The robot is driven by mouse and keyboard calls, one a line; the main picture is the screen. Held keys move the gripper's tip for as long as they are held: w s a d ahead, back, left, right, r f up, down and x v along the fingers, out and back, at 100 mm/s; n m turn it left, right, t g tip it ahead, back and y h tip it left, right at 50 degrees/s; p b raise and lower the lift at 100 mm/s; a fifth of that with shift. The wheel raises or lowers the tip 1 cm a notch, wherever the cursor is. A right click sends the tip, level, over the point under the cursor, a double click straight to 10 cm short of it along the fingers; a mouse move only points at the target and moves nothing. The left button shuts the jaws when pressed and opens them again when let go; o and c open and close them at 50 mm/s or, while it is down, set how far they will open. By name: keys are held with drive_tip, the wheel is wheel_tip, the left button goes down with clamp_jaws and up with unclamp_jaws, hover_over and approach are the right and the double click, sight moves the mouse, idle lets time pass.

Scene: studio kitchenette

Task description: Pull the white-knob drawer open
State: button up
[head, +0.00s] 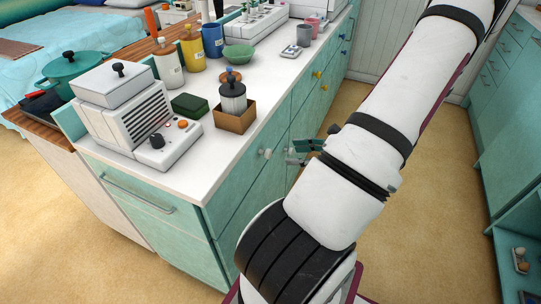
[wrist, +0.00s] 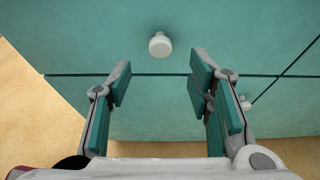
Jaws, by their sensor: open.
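The white knob (wrist: 160,44) is on a teal drawer front (wrist: 90,40) in the wrist view, near the top centre. It also shows in the head view (head: 264,153) on the teal cabinet side below the white counter. The drawer front looks flush with its neighbours. My gripper (wrist: 162,68) is open and empty, with its teal-padded fingers apart to the left and right of the knob's line. The knob lies just beyond the fingertips in the picture, with no visible contact. In the head view my gripper (head: 305,150) is beside the cabinet front, partly hidden by my arm.
A second pale knob (wrist: 245,102) shows behind the right finger. Yellow knobs (head: 317,74) and blue knobs (head: 340,36) are farther along the cabinet. The counter holds a toaster-like appliance (head: 140,120) and a wooden box (head: 235,122). Floor (head: 385,215) is clear between the cabinet rows.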

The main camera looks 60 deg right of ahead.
sight(270, 153)
drive_tip(key=b+x, duration=0.1)
drive_tip(key=x, duration=0.8)
drive_tip(key=shift+f, duration=0.1)
drive_tip(key=shift+c, duration=0.2)
drive_tip(key=shift+s, duration=0.1)
clamp_jaws()
